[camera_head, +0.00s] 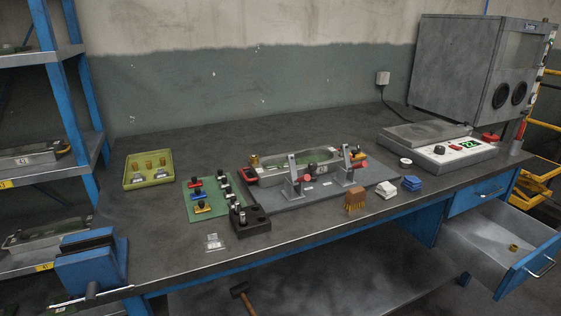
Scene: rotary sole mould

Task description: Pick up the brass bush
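A small brass-coloured piece, which looks like a brass bush (514,247), lies alone in the open drawer (490,232) at the right. Another brass-coloured cylinder (254,160) stands at the back left of the mould fixture (375,194). Several small brass-coloured pieces (149,166) stand in the yellow-green tray (134,185) at the left of the bench. The view is too small to tell exactly what each brass piece is. My gripper is not in view.
A grey cabinet (460,65) and a scale-like unit with a green display (450,152) fill the right back. A blue vice (92,265) stands front left. The bench's back left is clear.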

